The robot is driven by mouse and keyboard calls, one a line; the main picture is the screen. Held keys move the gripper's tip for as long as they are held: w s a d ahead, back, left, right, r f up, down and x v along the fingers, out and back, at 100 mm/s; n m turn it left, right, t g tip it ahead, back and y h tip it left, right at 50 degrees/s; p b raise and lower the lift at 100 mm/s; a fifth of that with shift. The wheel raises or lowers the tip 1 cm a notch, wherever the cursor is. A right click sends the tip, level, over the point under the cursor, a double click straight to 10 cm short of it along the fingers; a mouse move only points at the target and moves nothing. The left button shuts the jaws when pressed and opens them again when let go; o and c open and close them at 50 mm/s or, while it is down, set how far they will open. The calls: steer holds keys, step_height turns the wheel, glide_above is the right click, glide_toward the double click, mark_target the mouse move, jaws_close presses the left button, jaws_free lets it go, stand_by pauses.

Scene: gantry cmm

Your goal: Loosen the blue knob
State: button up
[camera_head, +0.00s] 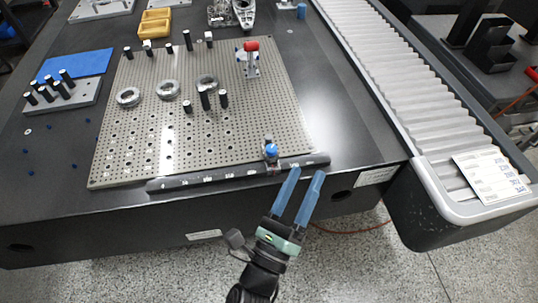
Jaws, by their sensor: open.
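The blue knob (271,151) sits on a small metal clamp (269,163) at the front right edge of the perforated fixture plate (150,90), just behind the dark scale bar (220,174). My gripper (305,174) is open, with its two long blue fingers pointing away from me toward the table. The fingertips are apart and empty, in front and to the right of the blue knob in the picture. I see no contact between them and the knob.
A red-topped fixture (251,58), metal rings (168,89) and several black posts stand on the plate. A blue mat (85,64) lies at left. A ribbed grey bellows cover (400,80) runs along the right. The dark table surface right of the plate is clear.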

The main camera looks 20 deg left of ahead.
mark_target(270, 153)
steer(key=s+a+f+m+g+y, duration=0.4)
steer(key=s+a+m, duration=0.1)
steer(key=s+a, duration=0.1)
steer(key=shift+y, duration=0.4)
steer(key=w+a, duration=0.1)
steer(key=w, duration=0.3)
steer(key=w+a+p, duration=0.1)
steer(key=w, duration=0.3)
steer(key=w+a+p, duration=0.1)
steer(key=w, duration=0.3)
steer(key=shift+f, duration=0.2)
steer(key=shift+c, duration=0.4)
jaws_close()
